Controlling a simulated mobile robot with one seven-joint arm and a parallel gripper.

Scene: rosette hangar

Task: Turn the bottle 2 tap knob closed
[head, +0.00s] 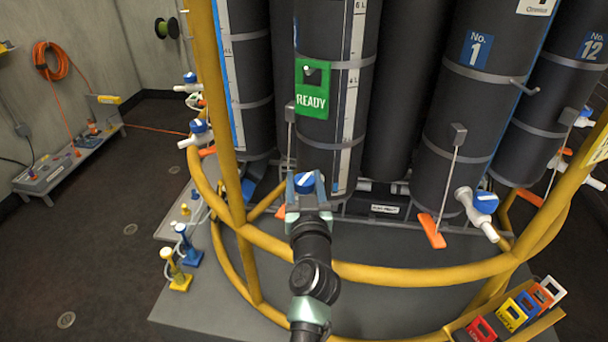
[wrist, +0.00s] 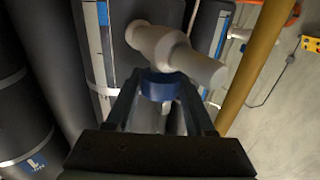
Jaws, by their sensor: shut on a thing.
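The tap with a blue knob (head: 305,181) sits low on the front of the dark bottle (head: 322,120) with the green READY tag. This bottle's number is not readable here. My gripper (head: 306,194) reaches the tap from the front, over the yellow rail. In the wrist view my gripper (wrist: 160,94) has its two fingers on either side of the blue knob (wrist: 161,86), shut on it. The white tap body (wrist: 176,50) lies just beyond the knob, slanting across the view. My gripper hides most of the tap in the head view.
A yellow tubular rail (head: 420,273) and upright (head: 221,110) surround the bottles. Bottle 1 (head: 468,120) has its own blue-knobbed tap (head: 484,203) to the right. An orange lever (head: 432,231) hangs between them. Coloured tags (head: 511,314) sit in a rack at lower right.

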